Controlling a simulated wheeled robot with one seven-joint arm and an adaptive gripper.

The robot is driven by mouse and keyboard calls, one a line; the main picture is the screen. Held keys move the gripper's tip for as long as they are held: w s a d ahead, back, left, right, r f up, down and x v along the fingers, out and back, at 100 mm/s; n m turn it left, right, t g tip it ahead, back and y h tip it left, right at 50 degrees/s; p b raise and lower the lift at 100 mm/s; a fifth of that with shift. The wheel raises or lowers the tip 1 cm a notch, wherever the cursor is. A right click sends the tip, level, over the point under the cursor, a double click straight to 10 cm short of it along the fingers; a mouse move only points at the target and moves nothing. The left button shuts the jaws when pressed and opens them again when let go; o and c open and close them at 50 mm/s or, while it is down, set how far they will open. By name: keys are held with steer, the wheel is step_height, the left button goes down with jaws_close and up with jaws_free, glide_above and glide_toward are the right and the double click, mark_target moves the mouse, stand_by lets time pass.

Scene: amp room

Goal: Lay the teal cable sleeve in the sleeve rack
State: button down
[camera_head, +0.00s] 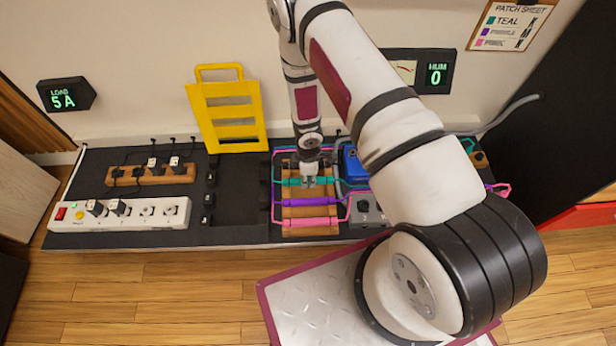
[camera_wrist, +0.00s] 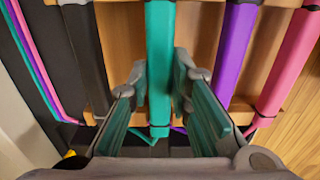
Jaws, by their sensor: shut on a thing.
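My gripper (camera_head: 309,182) points down over the wooden sleeve rack (camera_head: 290,233). It is shut on the teal cable sleeve (camera_head: 291,182). In the wrist view the two fingertips (camera_wrist: 161,70) stand either side of the teal sleeve (camera_wrist: 160,30). The sleeve runs parallel to the purple sleeve (camera_wrist: 236,45) and pink sleeve (camera_wrist: 290,60) beside it, across the rack's wooden bars (camera_wrist: 210,108). I cannot tell whether the teal sleeve touches the rack or hangs just above it. Teal cable leads off from the sleeve's end.
A white power strip (camera_head: 150,213) and a wooden plug block (camera_head: 150,174) lie to the left. A yellow slotted panel (camera_head: 228,115) leans on the wall behind. A blue box (camera_head: 353,165) and a grey box (camera_head: 367,210) stand close right of the rack. Several coloured cables loop around it.

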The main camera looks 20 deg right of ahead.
steer(key=shift+f, duration=0.35)
steer(key=c, duration=1.4)
jaws_free()
step_height(320, 180, up, 12)
